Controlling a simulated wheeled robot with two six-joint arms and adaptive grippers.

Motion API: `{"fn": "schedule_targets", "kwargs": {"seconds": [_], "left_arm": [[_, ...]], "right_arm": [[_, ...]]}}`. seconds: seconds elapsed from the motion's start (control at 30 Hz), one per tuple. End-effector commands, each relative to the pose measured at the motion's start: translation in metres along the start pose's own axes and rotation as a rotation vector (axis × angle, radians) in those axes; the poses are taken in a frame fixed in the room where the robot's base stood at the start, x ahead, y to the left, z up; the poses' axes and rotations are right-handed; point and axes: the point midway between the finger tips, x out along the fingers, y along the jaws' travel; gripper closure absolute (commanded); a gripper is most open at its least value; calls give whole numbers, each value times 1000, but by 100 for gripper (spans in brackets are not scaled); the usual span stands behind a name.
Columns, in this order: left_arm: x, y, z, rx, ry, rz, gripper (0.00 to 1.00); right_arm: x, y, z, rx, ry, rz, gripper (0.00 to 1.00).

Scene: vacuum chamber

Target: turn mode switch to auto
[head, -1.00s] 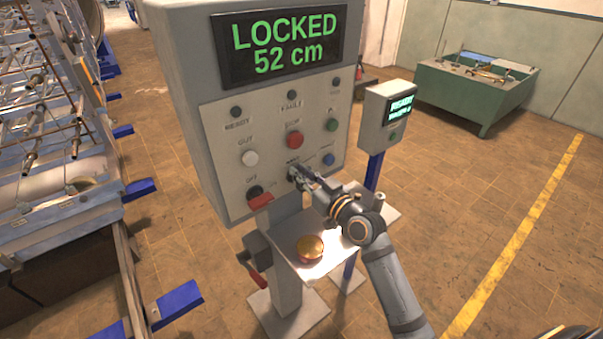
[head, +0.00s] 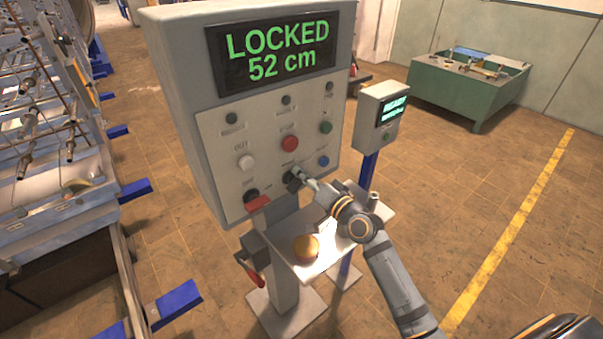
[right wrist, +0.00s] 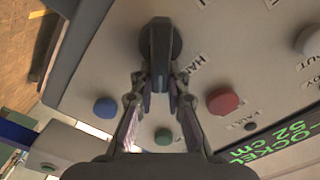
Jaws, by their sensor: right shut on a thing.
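The mode switch (right wrist: 160,42) is a round black knob with a raised grip bar, on the grey panel in the right wrist view. A label reading HAND stands beside it. In the head view the switch (head: 289,177) is at the panel's lower middle, partly hidden by my gripper. My right gripper (right wrist: 158,80) is shut on the switch's bar, one finger on each side. It also shows in the head view (head: 297,180), reaching in from the lower right. My left gripper is in neither view.
Near the switch are a red button (head: 289,144), a blue button (head: 323,161), a white button (head: 246,162) and a red-handled switch (head: 257,203). A display (head: 272,52) reads LOCKED 52 cm.

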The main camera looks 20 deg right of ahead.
Motion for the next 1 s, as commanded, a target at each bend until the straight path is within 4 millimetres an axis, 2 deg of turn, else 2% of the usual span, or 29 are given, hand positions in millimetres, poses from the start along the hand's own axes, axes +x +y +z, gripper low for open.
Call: {"fn": "schedule_targets", "kwargs": {"seconds": [0.4, 0.93, 0.97, 1.0], "left_arm": [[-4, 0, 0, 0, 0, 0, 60], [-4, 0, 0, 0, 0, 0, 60], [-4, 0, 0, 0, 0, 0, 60], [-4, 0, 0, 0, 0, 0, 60]], "right_arm": [[0, 6, 1, 176, -2, 2, 100], [0, 7, 2, 200, -3, 3, 100], [0, 7, 2, 200, -3, 3, 85], [0, 7, 2, 200, -3, 3, 79]]}}
